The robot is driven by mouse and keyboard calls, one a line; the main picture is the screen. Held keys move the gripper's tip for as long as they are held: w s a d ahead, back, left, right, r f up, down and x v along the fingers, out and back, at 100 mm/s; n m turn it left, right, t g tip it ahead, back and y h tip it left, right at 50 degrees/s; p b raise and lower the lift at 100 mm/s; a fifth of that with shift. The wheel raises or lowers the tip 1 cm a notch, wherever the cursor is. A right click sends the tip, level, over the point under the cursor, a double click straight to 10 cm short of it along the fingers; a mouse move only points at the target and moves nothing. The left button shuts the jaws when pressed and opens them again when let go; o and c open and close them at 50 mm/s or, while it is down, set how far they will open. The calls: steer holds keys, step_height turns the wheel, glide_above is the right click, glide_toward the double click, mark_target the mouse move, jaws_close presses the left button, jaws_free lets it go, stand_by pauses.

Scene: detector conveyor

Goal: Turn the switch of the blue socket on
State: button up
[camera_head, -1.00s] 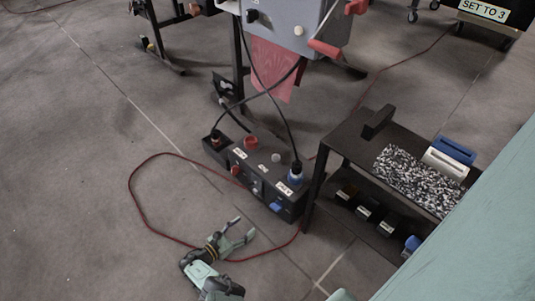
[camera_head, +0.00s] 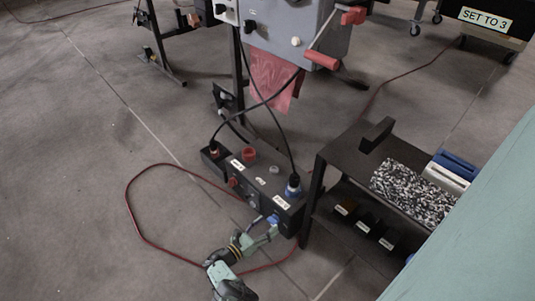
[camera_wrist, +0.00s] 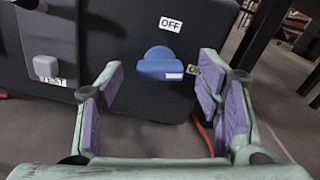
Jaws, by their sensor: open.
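The blue switch (camera_wrist: 161,66) sits on the front face of the black socket box (camera_wrist: 118,35) in the wrist view. An OFF label (camera_wrist: 171,24) is above it, and an ON label, partly hidden by the right finger, is to its right. The handle part of the switch points right, towards the ON side. My gripper (camera_wrist: 158,88) is open, with purple-padded fingers on either side of the switch and a gap to both. In the head view my gripper (camera_head: 254,236) is in front of the box, close to the blue switch (camera_head: 273,219). The blue socket (camera_head: 293,186) has a black plug in it.
A grey TEST button (camera_wrist: 46,66) is left of the switch. A dark shelf (camera_head: 345,152) stands right of the box. A red cable (camera_head: 128,212) loops on the floor to the left. A grey machine (camera_head: 290,30) stands behind.

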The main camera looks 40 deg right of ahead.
steer(key=shift+d, duration=0.65)
steer(key=shift+c, duration=0.6)
steer(key=c, duration=1)
